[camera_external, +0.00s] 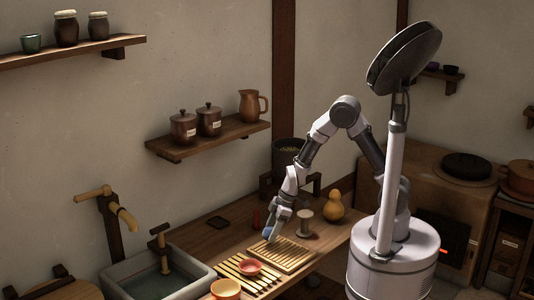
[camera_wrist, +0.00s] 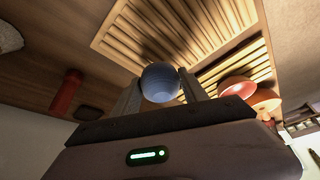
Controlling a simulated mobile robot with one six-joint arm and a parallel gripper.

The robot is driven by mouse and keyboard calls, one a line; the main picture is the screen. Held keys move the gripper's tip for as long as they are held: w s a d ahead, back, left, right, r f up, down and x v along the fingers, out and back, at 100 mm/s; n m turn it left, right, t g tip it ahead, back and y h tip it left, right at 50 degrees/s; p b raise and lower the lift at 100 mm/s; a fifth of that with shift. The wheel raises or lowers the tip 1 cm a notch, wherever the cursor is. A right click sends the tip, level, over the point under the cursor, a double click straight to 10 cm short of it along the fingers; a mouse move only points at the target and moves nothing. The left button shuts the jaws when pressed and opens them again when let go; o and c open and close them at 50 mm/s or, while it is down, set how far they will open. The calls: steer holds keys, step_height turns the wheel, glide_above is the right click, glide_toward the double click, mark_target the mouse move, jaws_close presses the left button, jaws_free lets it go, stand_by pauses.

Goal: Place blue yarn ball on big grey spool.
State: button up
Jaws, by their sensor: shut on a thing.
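The blue yarn ball (camera_wrist: 160,83) sits between the two fingers of my gripper (camera_wrist: 158,92) in the wrist view, and the gripper is shut on it. In the external view the ball (camera_external: 267,232) shows at the tip of my gripper (camera_external: 271,228), close above or at the left edge of the slatted wooden rack. The big grey spool (camera_external: 305,224) stands upright on the counter, to the right of my gripper and apart from it. The wrist view shows a pale rounded thing at its left edge; I cannot tell whether it is the spool.
The slatted rack (camera_external: 283,256) lies below my gripper. Red (camera_external: 250,268) and orange (camera_external: 226,289) bowls are at front left. A gourd (camera_external: 333,206) stands right of the spool, and a red cylinder (camera_external: 256,218) left of it. A sink (camera_external: 160,281) is at left.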

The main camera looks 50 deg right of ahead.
steer(key=d+r+n+p, duration=0.1)
steer(key=d+r+p, duration=0.4)
steer(key=d+r, duration=0.45)
step_height(320, 180, up, 3)
steer(key=n+p, duration=0.1)
steer(key=p, duration=0.2)
glide_above(303, 214)
steer(key=d, duration=0.1)
steer(key=shift+g, duration=0.4)
steer(key=f+b, duration=0.1)
steer(key=f, duration=0.1)
steer(key=f+b, duration=0.1)
steer(key=f, duration=0.2)
steer(key=f+b, duration=0.2)
steer(key=shift+s+d+f, duration=0.25)
steer(key=shift+d, duration=0.1)
steer(key=shift+f, duration=0.2)
steer(key=o, duration=1.4)
steer(key=shift+c, duration=0.2)
